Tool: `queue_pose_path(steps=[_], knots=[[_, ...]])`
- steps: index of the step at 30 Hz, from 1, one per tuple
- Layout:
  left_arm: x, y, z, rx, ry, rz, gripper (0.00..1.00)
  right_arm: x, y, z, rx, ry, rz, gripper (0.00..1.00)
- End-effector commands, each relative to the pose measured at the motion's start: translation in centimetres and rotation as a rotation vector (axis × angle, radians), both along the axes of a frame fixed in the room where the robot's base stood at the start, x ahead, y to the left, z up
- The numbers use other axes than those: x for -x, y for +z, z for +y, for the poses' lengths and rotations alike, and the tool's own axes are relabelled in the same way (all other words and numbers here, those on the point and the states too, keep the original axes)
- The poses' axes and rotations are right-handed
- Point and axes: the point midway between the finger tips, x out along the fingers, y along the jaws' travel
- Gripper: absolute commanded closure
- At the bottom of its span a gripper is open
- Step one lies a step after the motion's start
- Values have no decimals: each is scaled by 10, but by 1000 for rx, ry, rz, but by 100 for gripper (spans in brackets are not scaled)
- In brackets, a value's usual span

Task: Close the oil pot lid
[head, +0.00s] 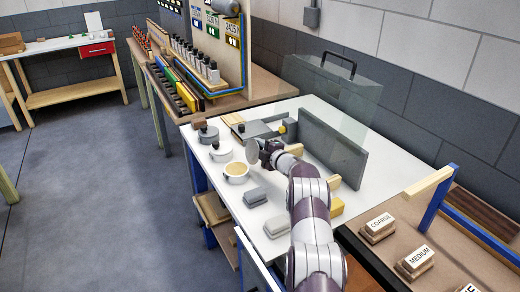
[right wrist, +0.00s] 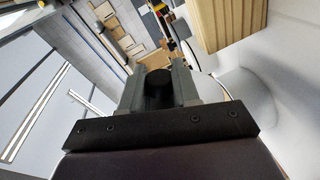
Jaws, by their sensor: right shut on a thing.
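An open white pot (head: 236,173) with tan contents stands near the front edge of the white table, and I take it as the oil pot. My right gripper (head: 266,148) is above and to the right of that pot. It is shut on the round grey pot lid (head: 252,151), which is tipped steeply on edge and clear of the pot. In the right wrist view, the fingers (right wrist: 160,88) close on a dark round knob (right wrist: 159,76); the rest of the lid is hard to make out there. My left gripper is not in view.
Two other lidded pots (head: 208,133) (head: 220,151) stand behind the open one. Grey blocks (head: 255,196) lie in front of it. A grey upright panel (head: 333,148) and a clear box (head: 335,88) stand behind my right arm. Labelled sanding blocks (head: 378,228) lie at the right.

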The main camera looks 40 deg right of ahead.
Motion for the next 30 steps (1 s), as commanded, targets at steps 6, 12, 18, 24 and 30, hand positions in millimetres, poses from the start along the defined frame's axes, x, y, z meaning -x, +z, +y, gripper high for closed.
queue_pose_path(steps=[6,12,18,24,30], knots=[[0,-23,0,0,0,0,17,-1,0,9,130,0,14,100],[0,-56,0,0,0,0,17,-2,1,19,312,0,35,100],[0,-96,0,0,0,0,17,-3,3,30,502,0,55,100],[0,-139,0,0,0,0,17,-4,2,41,691,-2,76,100],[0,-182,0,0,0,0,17,-6,0,53,879,-1,98,100]])
